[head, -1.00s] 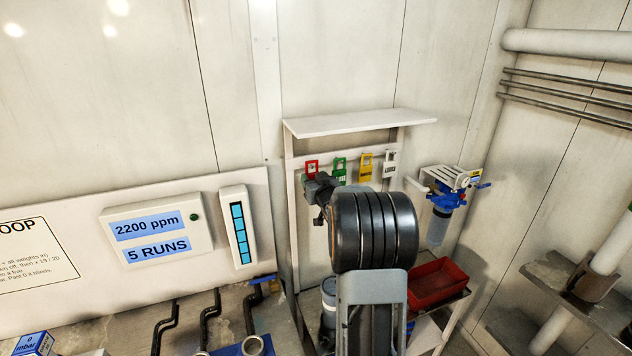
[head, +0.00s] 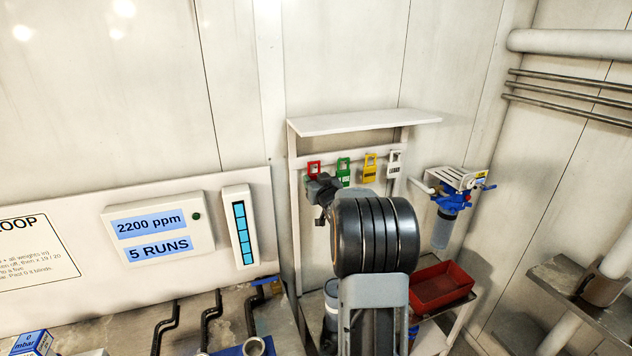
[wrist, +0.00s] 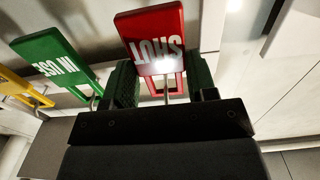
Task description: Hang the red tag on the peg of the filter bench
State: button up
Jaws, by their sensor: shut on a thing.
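The red tag (head: 314,169) is at the left end of a row of tags on the rail of the white frame. In the wrist view it reads "SHUT" (wrist: 150,28), upside down, and its slotted end sits between my fingers. My gripper (wrist: 162,84) is shut on this end of the tag. A thin metal peg shows at the slot; I cannot tell if the tag still bears on it. In the head view my gripper (head: 320,186) is just below the tag, partly hidden by my arm. I cannot tell which peg belongs to the filter bench.
A green tag (head: 343,166) hangs close to the right of the red one, then a yellow tag (head: 370,167) and a white tag (head: 394,163). A shelf (head: 365,122) overhangs them. A blue filter housing (head: 450,208) and a red bin (head: 442,285) are at the right.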

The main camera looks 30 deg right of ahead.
jog(key=o, duration=1)
jog(key=b+v, duration=0.4)
jog(key=v, duration=1)
jog(key=s+d+f+m+g+h, duration=0.2)
jog(key=s+d+f+g, duration=0.15)
jog(key=f+g, duration=0.3)
jog(key=s+a+f+g, duration=0.4)
jog(key=a, duration=0.1)
jog(key=s+a+n+y, duration=0.1)
jog(key=s+a+y, duration=0.1)
jog(key=a, duration=0.5)
jog(key=s+a+n+g+y, duration=0.1)
jog(key=s+a+n+y, duration=0.1)
jog(key=a, duration=0.6)
jog(key=s+a+r+n+g+y, duration=0.1)
jog(key=s+a, duration=0.3)
jog(key=a, duration=0.4)
jog(key=shift+s+a+n+g+y, duration=0.1)
jog(key=shift+a+n+g+y, duration=0.15)
jog(key=shift+n+y, duration=0.4)
